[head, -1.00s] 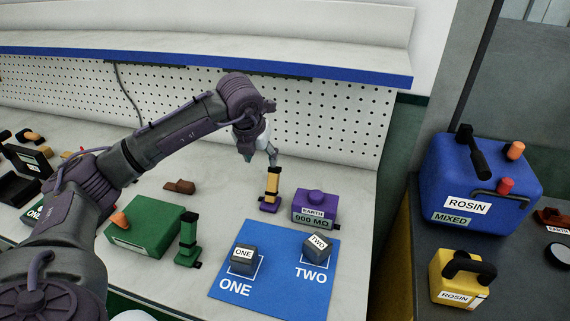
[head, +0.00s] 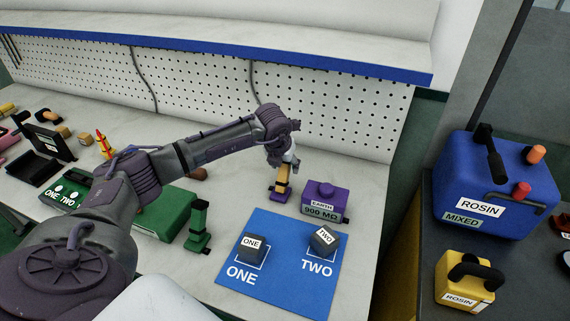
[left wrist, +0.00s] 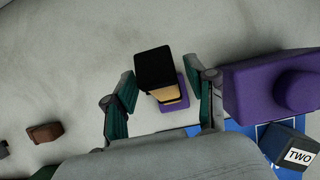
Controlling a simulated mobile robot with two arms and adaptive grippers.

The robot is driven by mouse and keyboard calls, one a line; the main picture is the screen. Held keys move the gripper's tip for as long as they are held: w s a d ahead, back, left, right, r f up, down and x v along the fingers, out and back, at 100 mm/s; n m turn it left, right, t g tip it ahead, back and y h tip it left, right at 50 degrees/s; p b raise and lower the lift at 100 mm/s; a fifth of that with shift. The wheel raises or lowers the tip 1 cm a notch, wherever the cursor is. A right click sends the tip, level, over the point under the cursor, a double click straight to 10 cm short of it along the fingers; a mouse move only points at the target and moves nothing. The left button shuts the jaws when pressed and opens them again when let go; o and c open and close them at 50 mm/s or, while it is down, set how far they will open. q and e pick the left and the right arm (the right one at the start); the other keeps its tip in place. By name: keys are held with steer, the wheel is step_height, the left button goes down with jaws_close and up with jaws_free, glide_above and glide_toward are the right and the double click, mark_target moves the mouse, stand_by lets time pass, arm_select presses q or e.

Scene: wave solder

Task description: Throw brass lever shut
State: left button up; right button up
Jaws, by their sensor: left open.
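An upright tan, brass-like post (head: 281,183) with a purple foot stands on the bench beside the purple EARTH box (head: 322,203). In the left wrist view the post (left wrist: 165,93) has a black top. I cannot tell for certain that it is the brass lever. My left gripper (head: 288,167) is over the post's upper part, coming from above. In the left wrist view its open fingers (left wrist: 165,102) stand on both sides of the post, with gaps showing. The gripper hides part of the post in the head view. My right gripper is not in view.
A blue mat (head: 283,243) with cubes ONE (head: 250,245) and TWO (head: 324,240) lies in front. A green post (head: 198,228) and green box (head: 165,214) are to the left. A blue ROSIN container (head: 490,190) stands at the right. The pegboard (head: 340,115) rises behind.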

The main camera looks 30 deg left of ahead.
arm_select(q)
steer(key=shift+w+f, duration=0.2)
steer(key=shift+f, duration=0.3)
jaws_close()
